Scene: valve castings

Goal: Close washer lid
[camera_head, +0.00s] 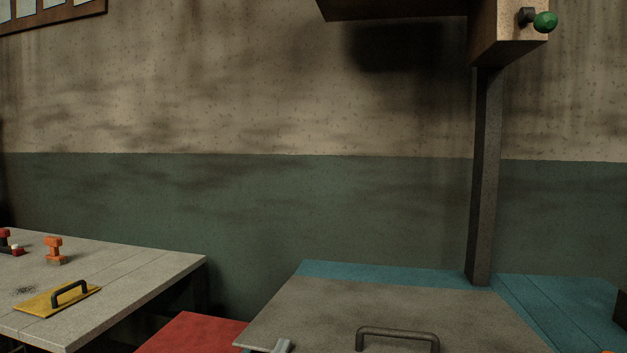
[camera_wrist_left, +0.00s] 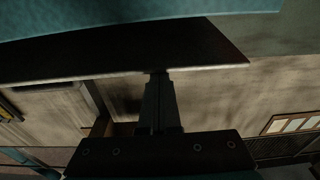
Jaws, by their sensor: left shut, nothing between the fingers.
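The washer lid (camera_head: 390,305) is a grey flat panel with a dark bar handle (camera_head: 398,333), at the bottom centre-right of the head view. It lies over the teal washer body (camera_head: 560,305). Its front edge is cut off, and I cannot tell whether it is fully down. My left gripper (camera_head: 281,346) shows only as a small light-grey tip at the lid's left front. In the left wrist view my left gripper (camera_wrist_left: 158,78) is shut and empty, its tips at the edge of a dark panel (camera_wrist_left: 120,50); contact is unclear. My right gripper is not in view.
A grey table (camera_head: 140,275) at left holds a yellow plate with a handle (camera_head: 58,300) and an orange casting (camera_head: 54,250). A red surface (camera_head: 195,332) lies between table and washer. A dark post (camera_head: 483,180) rises behind the lid to an overhead box with a green knob (camera_head: 545,22).

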